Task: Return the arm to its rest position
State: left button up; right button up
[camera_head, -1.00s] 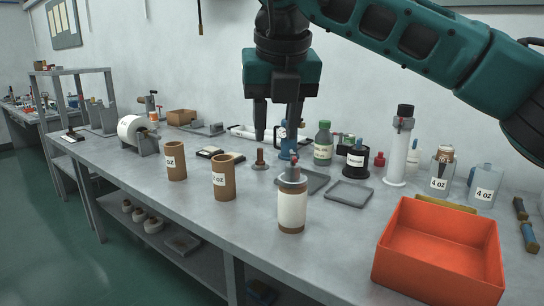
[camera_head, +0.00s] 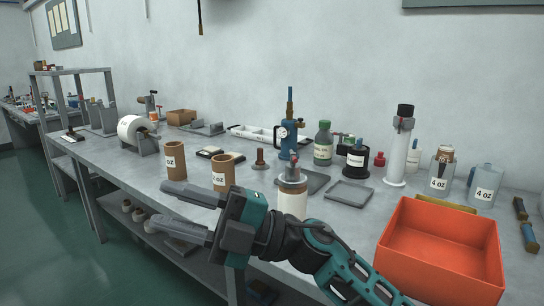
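My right gripper (camera_head: 188,213) is low at the front edge of the bench, with its arm coming in from the lower right. Its two grey fingers point left and stand apart, with nothing between them. The gripper body partly hides the lower part of a brown 4 oz cup (camera_head: 222,172) and the wrist partly hides a white jar with a grey top (camera_head: 292,196). Another brown cup (camera_head: 175,160) stands upright to the left, clear of the fingers in the picture. My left gripper is not in view.
The grey bench (camera_head: 345,225) carries an orange bin (camera_head: 440,255) at the right, a blue gauge device (camera_head: 288,135), a green bottle (camera_head: 323,145), a white cylinder (camera_head: 398,150) and a paper roll (camera_head: 131,128) along the back. A lower shelf holds several small items.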

jog(key=w+d+f+m+t+h, duration=0.3)
jog(key=d+f+m+t+h, duration=0.3)
jog(key=d+f+m+t, duration=0.5)
jog(key=w+d+f+m+t+h, duration=0.2)
jog(key=d+f+m+t+h, duration=0.45)
jog(key=m, duration=0.85)
jog(key=s+d+f+m+g+h, duration=0.25)
jog(key=s+d+f+h, duration=0.35)
jog(key=f, duration=0.5)
jog(key=s+d+f+m+g+h, duration=0.1)
jog(key=s+d+f+m+g, duration=0.2)
jog(key=s+f, duration=0.7)
pick_arm(q)
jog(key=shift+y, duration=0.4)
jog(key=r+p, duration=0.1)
jog(key=p, duration=0.1)
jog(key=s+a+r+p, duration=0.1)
jog(key=p, duration=0.2)
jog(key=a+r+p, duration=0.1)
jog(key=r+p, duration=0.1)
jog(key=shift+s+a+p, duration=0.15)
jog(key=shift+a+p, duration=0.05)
jog(key=shift+p, duration=0.1)
pick_arm(e)
jog(key=shift+t+h, duration=0.4)
jog(key=shift+h, duration=0.05)
jog(key=d+r, duration=0.3)
jog(key=shift+d+r, duration=0.1)
jog(key=shift+r, duration=0.15)
